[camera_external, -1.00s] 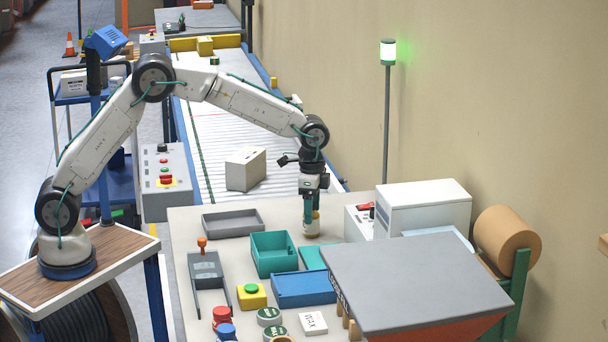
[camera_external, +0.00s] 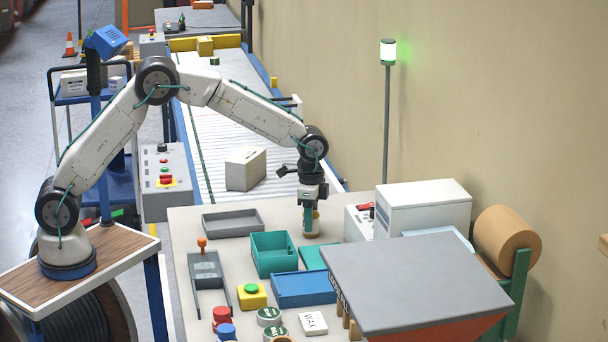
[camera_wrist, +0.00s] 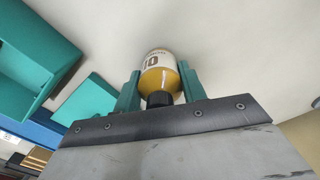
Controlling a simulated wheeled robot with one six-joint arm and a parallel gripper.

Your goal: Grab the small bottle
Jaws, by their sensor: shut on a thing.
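The small bottle (camera_wrist: 159,76) has a yellow body, a white label with dark print and a dark cap. It sits between the two green fingers of my gripper (camera_wrist: 160,90) in the wrist view, with the cap toward the palm. In the external view my gripper (camera_external: 311,216) points down at the back of the table, and the bottle (camera_external: 311,228) shows only in part between the fingers. The gripper is shut on the bottle. The bottle looks upright, at or very close to the table top; I cannot tell whether it touches.
A teal bin (camera_external: 273,254) and a blue tray (camera_external: 302,290) stand in front of the gripper, and a grey tray (camera_external: 233,223) lies to its left. A white box-shaped machine (camera_external: 423,210) stands to the right. A grey-topped box (camera_external: 415,280) fills the front right.

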